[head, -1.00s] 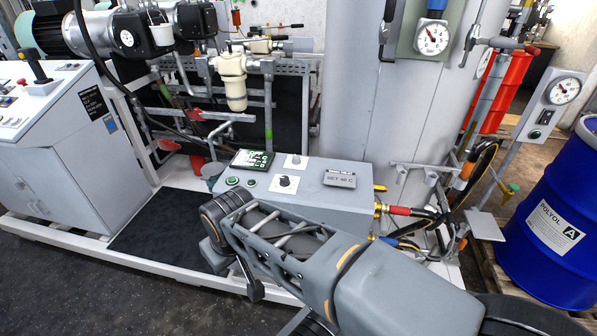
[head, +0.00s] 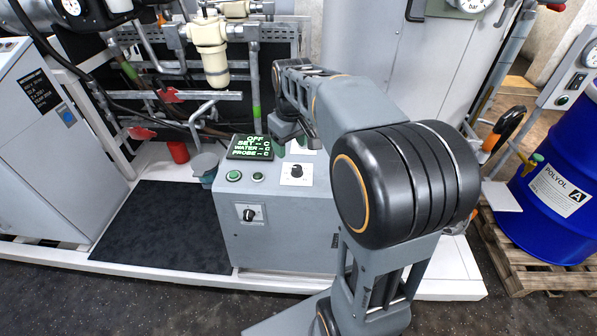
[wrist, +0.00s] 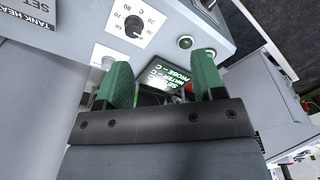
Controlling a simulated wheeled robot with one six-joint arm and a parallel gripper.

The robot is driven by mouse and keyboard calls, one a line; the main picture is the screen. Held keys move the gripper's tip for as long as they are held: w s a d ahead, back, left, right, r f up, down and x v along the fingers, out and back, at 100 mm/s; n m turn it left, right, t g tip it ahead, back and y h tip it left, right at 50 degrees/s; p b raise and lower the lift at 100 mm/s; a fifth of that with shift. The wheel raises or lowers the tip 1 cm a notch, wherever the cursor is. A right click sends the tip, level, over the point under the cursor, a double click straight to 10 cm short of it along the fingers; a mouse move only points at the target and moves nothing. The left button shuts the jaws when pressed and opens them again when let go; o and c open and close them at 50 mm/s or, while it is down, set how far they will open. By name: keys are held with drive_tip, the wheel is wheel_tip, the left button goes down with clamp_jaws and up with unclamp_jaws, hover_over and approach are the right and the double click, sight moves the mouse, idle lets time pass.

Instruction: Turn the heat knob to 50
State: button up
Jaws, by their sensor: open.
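The heat knob (head: 296,170) is a small black knob on a white dial plate on top of the grey control box (head: 290,225). In the wrist view the knob (wrist: 134,26) sits among printed numbers, beyond the fingertips and left of centre; I cannot tell its exact setting. The lit display (head: 250,147) reads OFF, with SET, WATER and PROBE lines; it also shows between my fingers in the wrist view (wrist: 170,75). My gripper (wrist: 162,63) has green fingertips, spread open and empty, above the box and apart from the knob. The head view shows its fingers poorly.
Two green buttons (head: 234,176) lie left of the heat knob. Another black knob (head: 249,214) is on the box's front. A second white plate (wrist: 104,56) lies close to my left fingertip. Pipes (head: 205,110) stand behind; a blue drum (head: 560,205) is at right.

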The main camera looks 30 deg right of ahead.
drive_tip(key=n+g+b, duration=0.1)
hover_over(298, 167)
wheel_tip(298, 167, down, 4)
drive_tip(key=shift+n, duration=0.3)
wheel_tip(298, 167, down, 13)
drive_tip(key=shift+s+a+b, duration=0.1)
drive_tip(key=shift+b, duration=0.6)
drive_tip(key=shift+c, duration=0.4)
drive_tip(key=c, duration=0.9)
drive_tip(key=shift+o, duration=0.2)
drive_tip(key=shift+r, duration=0.1)
